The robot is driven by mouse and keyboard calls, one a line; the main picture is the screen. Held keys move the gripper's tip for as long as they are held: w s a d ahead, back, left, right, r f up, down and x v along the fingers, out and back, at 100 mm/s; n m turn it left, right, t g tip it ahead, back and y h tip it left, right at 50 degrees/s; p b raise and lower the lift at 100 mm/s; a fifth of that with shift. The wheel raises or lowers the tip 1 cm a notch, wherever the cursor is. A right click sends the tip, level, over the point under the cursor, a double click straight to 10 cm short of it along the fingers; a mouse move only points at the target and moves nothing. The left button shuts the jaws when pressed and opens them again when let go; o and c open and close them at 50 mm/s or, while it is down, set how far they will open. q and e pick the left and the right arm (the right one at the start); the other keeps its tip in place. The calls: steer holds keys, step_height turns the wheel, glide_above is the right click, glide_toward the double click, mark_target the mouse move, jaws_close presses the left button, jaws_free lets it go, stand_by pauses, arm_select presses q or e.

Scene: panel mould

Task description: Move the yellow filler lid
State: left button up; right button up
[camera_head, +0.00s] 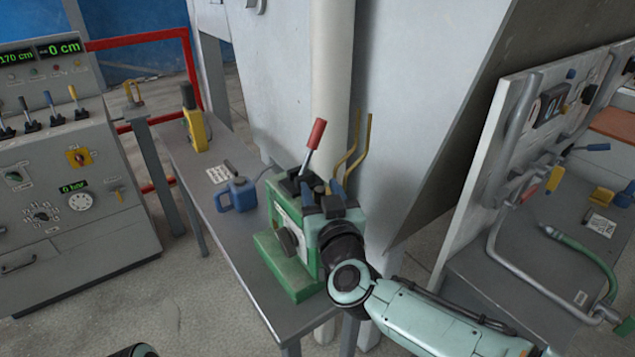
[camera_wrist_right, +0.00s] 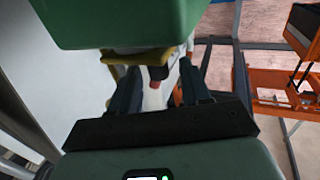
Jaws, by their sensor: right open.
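The green pump unit (camera_head: 277,258) stands on the narrow grey table, with a red-handled lever (camera_head: 316,134) rising from its top. My right gripper (camera_head: 322,190) is at the top of this unit, and its arm hides part of it. In the right wrist view, the two dark fingers (camera_wrist_right: 157,90) are apart. A dull yellow piece (camera_wrist_right: 124,82) shows by the left finger under a green body (camera_wrist_right: 130,22). I cannot tell whether this piece is the filler lid or whether a finger touches it. My left gripper is not in view.
A blue jug (camera_head: 240,194) and a yellow device (camera_head: 196,130) stand farther back on the grey table (camera_head: 240,243). Two bent yellow rods (camera_head: 361,150) rise behind the green unit, near a pale post (camera_head: 331,80). A control console (camera_head: 66,190) is at left, a panel bench at right.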

mark_target(321, 193)
steer(key=shift+x, duration=1.65)
jaws_close()
steer(key=shift+r, duration=0.1)
